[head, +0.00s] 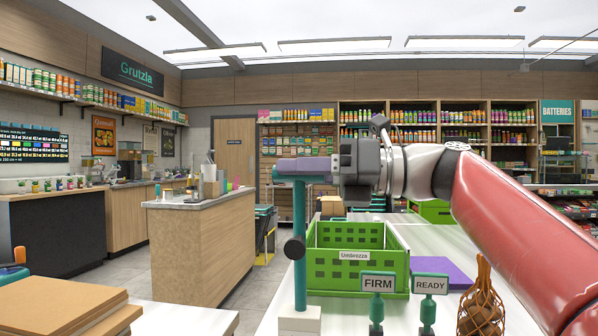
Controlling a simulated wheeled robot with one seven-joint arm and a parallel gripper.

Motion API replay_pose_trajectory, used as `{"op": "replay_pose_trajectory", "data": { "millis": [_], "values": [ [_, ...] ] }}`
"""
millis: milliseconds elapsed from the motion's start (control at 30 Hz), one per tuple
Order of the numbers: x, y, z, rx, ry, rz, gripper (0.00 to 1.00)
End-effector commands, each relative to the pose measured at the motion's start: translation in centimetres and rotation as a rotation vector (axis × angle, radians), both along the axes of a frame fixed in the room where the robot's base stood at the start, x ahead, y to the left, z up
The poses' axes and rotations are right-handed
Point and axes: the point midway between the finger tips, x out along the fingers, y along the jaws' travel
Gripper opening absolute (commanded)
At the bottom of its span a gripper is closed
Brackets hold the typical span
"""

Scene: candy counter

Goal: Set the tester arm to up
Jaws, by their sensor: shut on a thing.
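The tester is a teal post (300,235) standing upright on a white base (300,319), with a round black knob (294,248) at its side. A short teal arm (288,178) shows at the top of the post, just under my purple fingers. My gripper (290,166) reaches in from the right, its fingers level and pointing left. It is shut on the teal arm; the fingers hide much of the place where they meet. The arm looks about level at the top of the post.
In front are FIRM (378,283) and READY (430,284) signs and a brown netted item (482,297). A purple sheet (441,270) lies behind READY. Cardboard boxes (66,308) sit at front left.

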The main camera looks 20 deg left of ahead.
Motion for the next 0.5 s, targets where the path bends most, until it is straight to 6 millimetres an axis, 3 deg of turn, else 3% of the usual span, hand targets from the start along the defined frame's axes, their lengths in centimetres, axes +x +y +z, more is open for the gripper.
{"op": "replay_pose_trajectory", "data": {
  "millis": [33,267,300,433,500],
  "values": [
    [0.48,0.03,-0.75,-0.013,0.007,-0.002,0.00],
    [0.52,0.02,-0.84,-0.013,0.008,-0.002,0.00],
    [0.54,0.01,-0.85,-0.013,0.008,-0.002,0.26],
    [0.47,0.00,-0.70,-0.011,0.007,-0.003,0.42],
    [0.39,0.00,-0.59,-0.009,0.005,-0.002,0.44]
  ]
}}
